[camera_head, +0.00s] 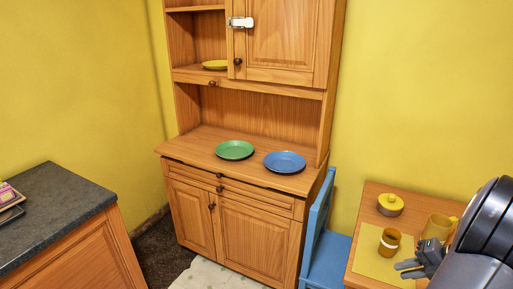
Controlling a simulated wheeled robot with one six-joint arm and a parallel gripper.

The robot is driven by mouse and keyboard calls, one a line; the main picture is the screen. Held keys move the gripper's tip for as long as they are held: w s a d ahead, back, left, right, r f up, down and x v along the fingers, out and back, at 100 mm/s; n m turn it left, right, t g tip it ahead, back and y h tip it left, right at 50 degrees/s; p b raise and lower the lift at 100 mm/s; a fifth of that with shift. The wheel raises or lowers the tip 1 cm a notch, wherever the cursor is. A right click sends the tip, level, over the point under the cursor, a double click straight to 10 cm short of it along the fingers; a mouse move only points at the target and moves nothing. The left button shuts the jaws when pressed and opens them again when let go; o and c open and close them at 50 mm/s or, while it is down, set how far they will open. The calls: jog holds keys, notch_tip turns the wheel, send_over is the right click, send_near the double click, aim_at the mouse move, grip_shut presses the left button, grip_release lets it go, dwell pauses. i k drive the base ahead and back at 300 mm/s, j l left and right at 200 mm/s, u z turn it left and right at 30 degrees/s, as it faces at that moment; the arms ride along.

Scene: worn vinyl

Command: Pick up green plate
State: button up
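The green plate (235,150) lies flat on the counter of the wooden hutch, left of the blue plate (285,162). The two plates are close together but apart. My gripper (402,269) is at the lower right, over the small table and well away from the green plate. Its two dark fingers show a small gap with nothing visible between them. Nothing covers the green plate.
The small wooden table (374,196) holds a yellow lidded pot (390,204), a brown cup (389,242) and a yellow mug (438,228). A blue chair (318,232) stands beside the hutch (222,136). A dark-topped counter (60,215) is at left. A yellow plate (214,65) sits on a shelf.

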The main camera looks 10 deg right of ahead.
aim_at(236, 150)
jog(key=i+u, duration=0.3)
jog(key=i, duration=2.25)
